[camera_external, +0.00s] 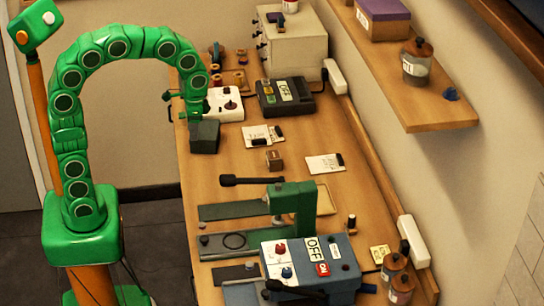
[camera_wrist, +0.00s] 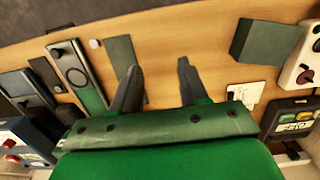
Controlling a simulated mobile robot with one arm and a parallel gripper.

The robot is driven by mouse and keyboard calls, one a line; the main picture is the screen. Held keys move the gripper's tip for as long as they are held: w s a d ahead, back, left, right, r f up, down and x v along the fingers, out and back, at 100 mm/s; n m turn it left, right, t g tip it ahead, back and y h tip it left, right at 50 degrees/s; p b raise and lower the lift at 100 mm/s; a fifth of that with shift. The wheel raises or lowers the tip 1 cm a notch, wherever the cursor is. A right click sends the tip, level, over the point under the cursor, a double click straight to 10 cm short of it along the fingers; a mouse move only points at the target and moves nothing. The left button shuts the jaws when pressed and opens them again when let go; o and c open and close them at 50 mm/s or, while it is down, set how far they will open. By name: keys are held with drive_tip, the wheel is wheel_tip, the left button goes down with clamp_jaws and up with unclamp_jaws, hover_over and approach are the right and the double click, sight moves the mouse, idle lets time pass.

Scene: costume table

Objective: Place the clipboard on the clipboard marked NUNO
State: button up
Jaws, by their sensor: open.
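Two white clipboards with dark clips lie on the table in the external view: one left of centre (camera_external: 257,136), apparently with another white piece beside or under it, and one farther right (camera_external: 325,164). Their writing is too small to read, so I cannot tell which is marked NUNO. My gripper (camera_wrist: 159,64) is open and empty above the table in the wrist view, its two dark fingers apart over bare wood. In the external view the fingers are hard to make out.
A dark green block (camera_external: 204,136) stands near the table's left edge. A small brown cube (camera_external: 274,160) lies between the clipboards. A white joystick box (camera_external: 226,104), a dark OFF device (camera_external: 286,97) and a green press (camera_external: 293,205) stand around them. Bare wood shows left of the cube.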

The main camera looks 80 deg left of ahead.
drive_tip(key=s+d+f, duration=0.2)
drive_tip(key=s+d, duration=0.1)
drive_tip(key=s, duration=0.9)
drive_tip(key=s+d+f, duration=0.2)
drive_tip(key=s+d, duration=0.2)
drive_tip(key=s, duration=0.7)
drive_tip(key=shift+s+g, duration=0.4)
drive_tip(key=o, duration=0.4)
drive_tip(key=shift+w+d+r, duration=0.1)
drive_tip(key=shift+w+r, duration=0.05)
drive_tip(key=shift+w, duration=0.1)
drive_tip(key=o, duration=0.7)
drive_tip(key=w, duration=0.1)
drive_tip(key=w+r+m, duration=0.1)
drive_tip(key=w, duration=0.1)
drive_tip(key=w+r+m, duration=0.1)
drive_tip(key=w, duration=0.1)
drive_tip(key=shift+d, duration=0.15)
drive_tip(key=shift+c, duration=0.2)
drive_tip(key=w+d+r+m+t, duration=0.15)
drive_tip(key=w+m, duration=0.65)
drive_tip(key=w, duration=1.2)
drive_tip(key=w+d+r+m, duration=0.2)
drive_tip(key=w+m, duration=0.6)
drive_tip(key=w, duration=1.2)
wheel_tip(320, 180, down, 10)
drive_tip(key=shift+s, duration=0.3)
drive_tip(key=shift+a, duration=0.1)
